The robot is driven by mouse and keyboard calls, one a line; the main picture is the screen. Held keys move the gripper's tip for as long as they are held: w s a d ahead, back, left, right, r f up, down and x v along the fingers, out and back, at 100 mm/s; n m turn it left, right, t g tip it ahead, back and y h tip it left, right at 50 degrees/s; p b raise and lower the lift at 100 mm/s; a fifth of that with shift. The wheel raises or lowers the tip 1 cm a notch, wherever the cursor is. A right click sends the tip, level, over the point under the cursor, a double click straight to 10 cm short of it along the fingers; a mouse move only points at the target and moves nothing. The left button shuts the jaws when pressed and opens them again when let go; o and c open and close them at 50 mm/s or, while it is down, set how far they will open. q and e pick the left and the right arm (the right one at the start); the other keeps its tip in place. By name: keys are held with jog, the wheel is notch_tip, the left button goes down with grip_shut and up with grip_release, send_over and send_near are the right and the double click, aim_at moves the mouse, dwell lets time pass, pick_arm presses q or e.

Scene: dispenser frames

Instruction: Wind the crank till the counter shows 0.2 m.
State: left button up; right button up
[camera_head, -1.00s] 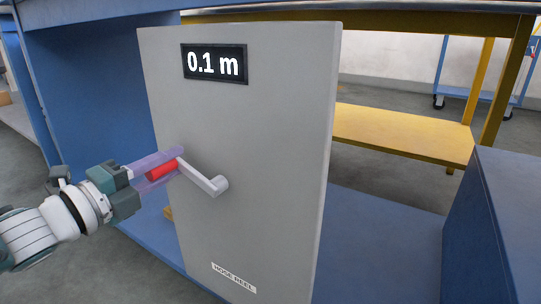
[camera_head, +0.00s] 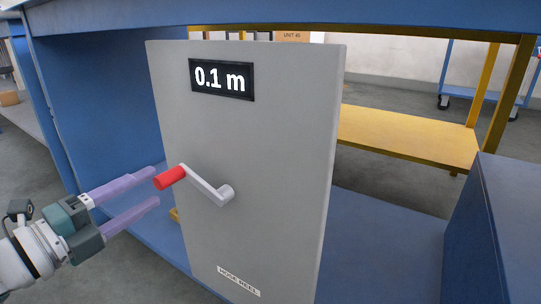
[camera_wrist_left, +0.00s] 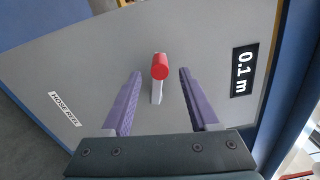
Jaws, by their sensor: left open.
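The grey panel (camera_head: 275,150) labelled HOSE REEL stands upright in the blue unit. Its counter (camera_head: 221,78) reads 0.1 m, also in the left wrist view (camera_wrist_left: 243,70). The crank arm (camera_head: 208,188) runs up and left from its hub to a red handle (camera_head: 170,178). My left gripper (camera_head: 157,187) is open, with its purple fingers just left of the handle and apart from it in the head view. In the left wrist view the red handle (camera_wrist_left: 160,66) lies ahead, between the lines of the two fingers (camera_wrist_left: 160,73). My right gripper is not in view.
A blue worktop edge (camera_head: 300,17) runs above the panel. A blue cabinet (camera_head: 500,225) stands at the right, and a yellow shelf (camera_head: 405,137) behind. There is open space around the crank in front of the panel.

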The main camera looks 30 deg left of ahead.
pick_arm(q)
jog(key=s, duration=0.3)
jog(key=shift+a, duration=0.15)
dwell(0.3)
jog(key=d+r+n+g+y+p, duration=0.25)
jog(key=r+n+p, duration=0.35)
jog(key=r+p, duration=0.7)
jog(key=d+r+n+g+y+p, duration=0.25)
jog(key=r+n+p, duration=0.25)
jog(key=r+p, duration=0.85)
jog(key=s+d+r+n+g+h+p, duration=0.1)
jog(key=s+d+r+n+g+p, duration=0.3)
jog(key=r+p, duration=0.55)
jog(key=s+d+r+n+g+h+p, duration=0.1)
jog(key=s+d+r+g+p, duration=0.1)
jog(key=s+d+r+p, duration=0.55)
jog(key=s+d+r+n+g+h+p, duration=0.2)
jog(key=r+n+g+p, duration=0.1)
jog(key=r+p, duration=0.85)
notch_tip(320, 180, up, 34)
jog(key=p, duration=3.7)
jog(key=shift+s+r+p, duration=0.15)
jog(key=shift+s+p, duration=0.1)
jog(key=shift+p, duration=0.05)
